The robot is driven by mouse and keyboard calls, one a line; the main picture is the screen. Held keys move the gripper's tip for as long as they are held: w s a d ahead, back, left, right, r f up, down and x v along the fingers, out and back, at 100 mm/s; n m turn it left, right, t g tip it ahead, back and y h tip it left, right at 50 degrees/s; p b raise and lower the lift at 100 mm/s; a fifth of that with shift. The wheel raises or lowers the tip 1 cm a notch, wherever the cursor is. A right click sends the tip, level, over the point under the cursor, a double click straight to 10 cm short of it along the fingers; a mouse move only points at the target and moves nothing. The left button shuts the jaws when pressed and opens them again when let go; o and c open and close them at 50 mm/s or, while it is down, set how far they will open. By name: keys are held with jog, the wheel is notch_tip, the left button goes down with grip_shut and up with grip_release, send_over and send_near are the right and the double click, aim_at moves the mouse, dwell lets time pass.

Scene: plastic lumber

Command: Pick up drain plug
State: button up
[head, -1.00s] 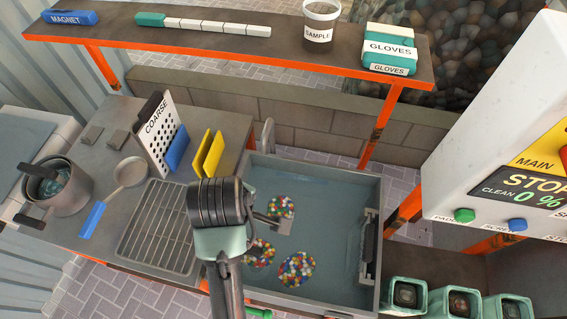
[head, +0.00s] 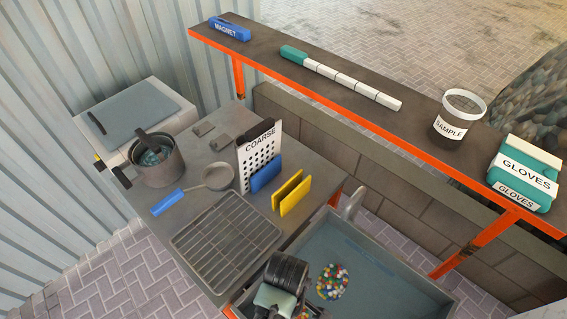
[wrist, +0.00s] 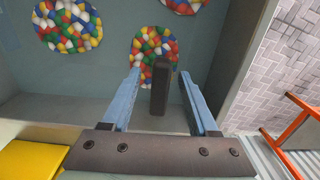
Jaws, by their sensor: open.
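My gripper (wrist: 158,74) is open, with its two blue fingers apart over the grey-blue basin (wrist: 70,110). A dark, narrow block (wrist: 161,90) stands between the fingers in the wrist view. It may be the drain plug, but I cannot tell for sure. No contact between it and the fingers is clear. In the head view my wrist hangs over the near part of the basin (head: 375,262) and hides much of it. No drain plug can be made out there.
Round patches of coloured pellets (head: 332,281) lie in the basin. Left of it are a wire rack (head: 225,240), yellow plates (head: 291,193), a COARSE screen (head: 256,160), a ladle (head: 217,178) and a pot (head: 158,160). An orange-edged shelf (head: 400,125) runs behind.

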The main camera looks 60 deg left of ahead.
jog(key=shift+s+a+f, duration=0.1)
jog(key=shift+f, duration=1.85)
grip_shut()
